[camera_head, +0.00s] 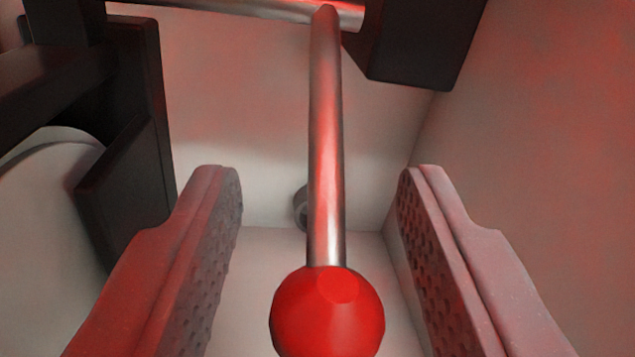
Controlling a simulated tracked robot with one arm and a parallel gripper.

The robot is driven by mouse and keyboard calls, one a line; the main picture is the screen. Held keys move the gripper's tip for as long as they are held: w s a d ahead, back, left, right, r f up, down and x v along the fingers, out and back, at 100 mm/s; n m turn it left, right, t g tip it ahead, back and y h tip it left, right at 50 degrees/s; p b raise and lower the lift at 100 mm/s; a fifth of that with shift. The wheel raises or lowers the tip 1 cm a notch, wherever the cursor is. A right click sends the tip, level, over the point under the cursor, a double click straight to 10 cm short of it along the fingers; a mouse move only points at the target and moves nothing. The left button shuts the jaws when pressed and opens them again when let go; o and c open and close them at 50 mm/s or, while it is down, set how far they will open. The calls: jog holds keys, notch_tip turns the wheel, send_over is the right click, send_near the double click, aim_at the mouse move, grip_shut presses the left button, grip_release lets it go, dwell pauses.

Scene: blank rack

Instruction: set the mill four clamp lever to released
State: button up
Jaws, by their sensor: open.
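The clamp lever (325,150) is a shiny metal rod with a red ball knob (328,312) at its near end. Its far end meets a horizontal metal shaft (250,10) at the top of the view. My gripper (318,190) is open, with one ridged finger on each side of the lever. A gap shows between each finger and the rod, and neither finger appears to touch the rod or knob. No label naming the mill is in view.
A dark block (415,40) holds the shaft at the upper right. Black bracket parts (130,130) and a pale rounded part (45,200) stand at the left. Pale walls (530,130) enclose the space. A small grey round fitting (300,208) sits behind the rod.

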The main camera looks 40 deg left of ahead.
jog(key=shift+w, duration=0.15)
grip_shut()
jog(key=r+p, duration=0.1)
jog(key=p, duration=0.3)
jog(key=shift+r+g, duration=0.1)
jog(key=shift+g, duration=0.2)
jog(key=shift+h+p, duration=0.3)
jog(key=shift+p, duration=0.85)
grip_release()
